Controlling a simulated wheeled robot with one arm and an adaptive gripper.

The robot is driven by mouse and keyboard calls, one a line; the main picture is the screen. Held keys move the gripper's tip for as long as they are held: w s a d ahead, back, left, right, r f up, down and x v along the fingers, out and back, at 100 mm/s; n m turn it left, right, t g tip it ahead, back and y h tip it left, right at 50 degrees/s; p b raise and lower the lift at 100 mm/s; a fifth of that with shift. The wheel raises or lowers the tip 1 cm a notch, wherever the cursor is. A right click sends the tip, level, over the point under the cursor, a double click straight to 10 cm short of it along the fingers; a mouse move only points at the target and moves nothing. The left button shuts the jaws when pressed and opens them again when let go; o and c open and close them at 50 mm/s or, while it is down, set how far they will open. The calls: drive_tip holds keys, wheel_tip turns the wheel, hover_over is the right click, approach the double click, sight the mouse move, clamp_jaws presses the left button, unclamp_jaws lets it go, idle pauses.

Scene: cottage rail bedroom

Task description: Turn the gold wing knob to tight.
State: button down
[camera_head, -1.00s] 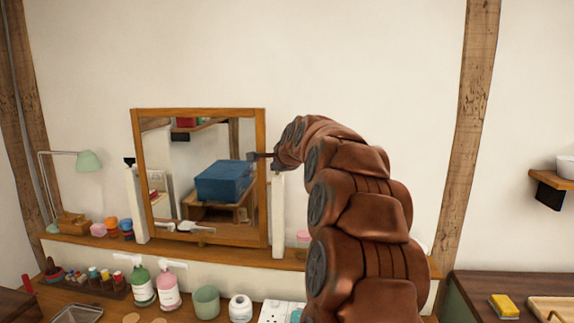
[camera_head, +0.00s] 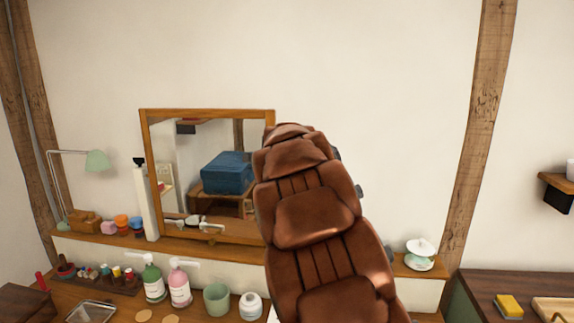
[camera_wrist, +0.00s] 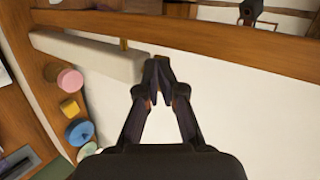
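The wood-framed mirror (camera_head: 208,112) stands on the shelf, with its left white post (camera_head: 145,205) in view and a dark knob (camera_head: 138,162) at that post's top. My arm hides the mirror's right side and my gripper in the head view. In the wrist view, my gripper (camera_wrist: 160,68) has its fingertips together, beside the end of a white post (camera_wrist: 85,53). A small gold piece (camera_wrist: 124,44) shows between this post and the wooden frame (camera_wrist: 190,42), left of the fingertips. I cannot make out wings on it, and nothing shows between the fingers.
Several small jars, including a pink one (camera_wrist: 70,80) and a blue one (camera_wrist: 80,131), lie left of the gripper in the wrist view. Pump bottles (camera_head: 180,288) and a green cup (camera_head: 216,299) stand below the mirror. A lidded white dish (camera_head: 420,254) stands right of my arm.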

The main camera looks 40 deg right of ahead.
drive_tip(key=shift+w+a, duration=0.15)
drive_tip(key=shift+w, duration=0.1)
idle(0.4)
drive_tip(key=shift+s+d+f, duration=0.1)
drive_tip(key=shift+s+d, duration=0.15)
drive_tip(key=shift+d, duration=0.1)
idle(0.4)
